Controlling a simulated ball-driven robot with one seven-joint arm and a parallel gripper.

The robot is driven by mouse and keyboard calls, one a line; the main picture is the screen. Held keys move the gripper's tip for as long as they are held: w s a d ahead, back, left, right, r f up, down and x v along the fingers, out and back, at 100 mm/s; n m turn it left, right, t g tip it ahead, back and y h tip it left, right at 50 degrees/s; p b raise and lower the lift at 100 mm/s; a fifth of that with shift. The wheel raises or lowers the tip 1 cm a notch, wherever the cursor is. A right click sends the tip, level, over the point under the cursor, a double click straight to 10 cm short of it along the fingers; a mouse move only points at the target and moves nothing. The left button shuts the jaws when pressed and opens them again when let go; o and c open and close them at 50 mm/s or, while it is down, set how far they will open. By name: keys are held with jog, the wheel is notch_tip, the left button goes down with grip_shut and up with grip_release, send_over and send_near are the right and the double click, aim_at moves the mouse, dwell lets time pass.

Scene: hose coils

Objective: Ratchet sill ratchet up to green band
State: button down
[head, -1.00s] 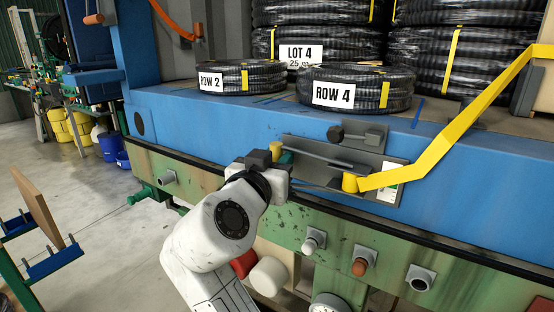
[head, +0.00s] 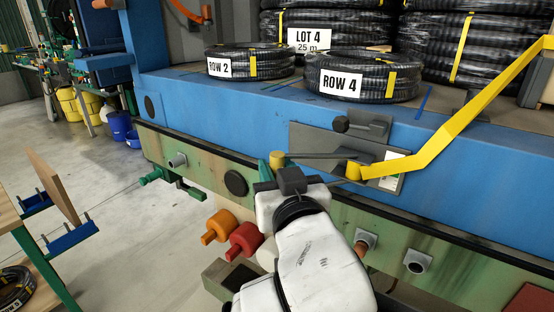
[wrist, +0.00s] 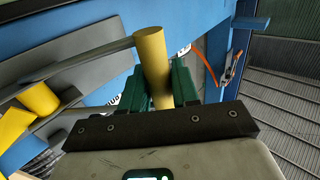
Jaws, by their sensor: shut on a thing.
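The ratchet is a grey plate (head: 310,138) on the blue sill, with a thin grey lever (head: 318,156) and a yellow drum (head: 354,171) at its right. The lever ends at the left in a yellow grip (head: 277,160). My gripper (head: 272,172) is at that grip. In the wrist view the grip (wrist: 152,62) stands between my green fingers (wrist: 153,88), which are shut on it. In the head view the lever is nearly level. A small white label with green (head: 393,172) is right of the drum; its marks are too small to read.
A yellow strap (head: 450,132) runs from the drum up to the right. Black hose coils (head: 362,75) stand on the ledge above.

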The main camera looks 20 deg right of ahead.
jog(key=shift+s+a, duration=0.1)
jog(key=shift+s, duration=0.4)
jog(key=c, duration=1)
grip_release()
jog(key=shift+o, duration=0.2)
jog(key=shift+s, duration=0.1)
jog(key=s+a, duration=0.1)
jog(key=s, duration=0.9)
jog(key=shift+s+p, duration=0.35)
jog(key=shift+a, duration=0.1)
